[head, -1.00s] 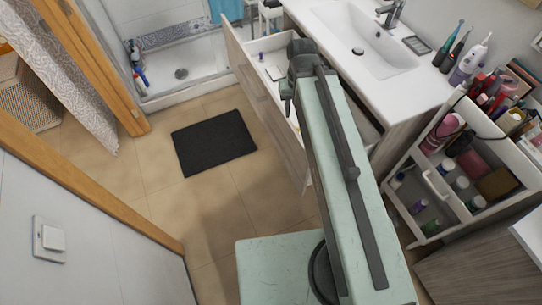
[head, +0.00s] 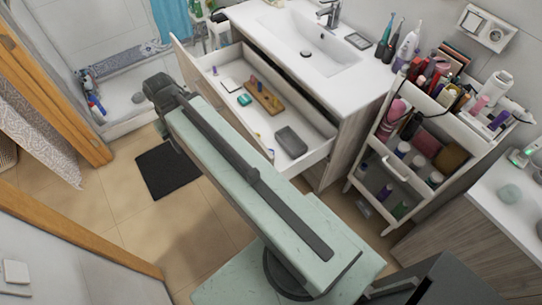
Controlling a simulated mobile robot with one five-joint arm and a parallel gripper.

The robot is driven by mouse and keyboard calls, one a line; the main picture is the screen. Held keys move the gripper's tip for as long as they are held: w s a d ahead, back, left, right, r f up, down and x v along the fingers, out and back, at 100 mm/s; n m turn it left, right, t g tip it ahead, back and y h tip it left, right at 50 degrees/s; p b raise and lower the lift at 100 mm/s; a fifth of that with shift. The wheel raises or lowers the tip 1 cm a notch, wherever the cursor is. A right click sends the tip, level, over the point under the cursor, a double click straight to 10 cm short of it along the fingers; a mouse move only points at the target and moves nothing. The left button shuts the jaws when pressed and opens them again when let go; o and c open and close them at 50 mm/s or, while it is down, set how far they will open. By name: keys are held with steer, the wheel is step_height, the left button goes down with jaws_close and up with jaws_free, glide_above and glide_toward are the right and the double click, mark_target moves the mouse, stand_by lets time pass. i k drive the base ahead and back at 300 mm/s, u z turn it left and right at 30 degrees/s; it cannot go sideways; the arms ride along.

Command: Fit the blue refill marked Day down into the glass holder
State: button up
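My gripper (head: 164,128) is at the far end of my pale green arm, left of the open drawer and above the floor near the dark mat. Its fingers are too small and dark to tell whether they are open or shut. I cannot identify the blue refill marked Day for sure; small blue or purple items (head: 258,85) show by a wooden block (head: 264,98) in the drawer, and no marking is readable. I cannot make out the glass holder for certain.
The open drawer (head: 316,157) also holds a grey box (head: 290,141) and a teal item (head: 244,99). A crowded white cosmetics cart (head: 392,166) stands right of the sink cabinet. A dark mat (head: 168,172) lies on the mostly clear floor.

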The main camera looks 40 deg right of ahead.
mark_target(510, 193)
steer(key=z, duration=0.05)
steer(key=k, duration=1.05)
steer(key=z, duration=0.75)
steer(key=i, duration=1.05)
steer(key=u, duration=3.25)
steer(key=k, duration=0.5)
steer(key=u, duration=0.05)
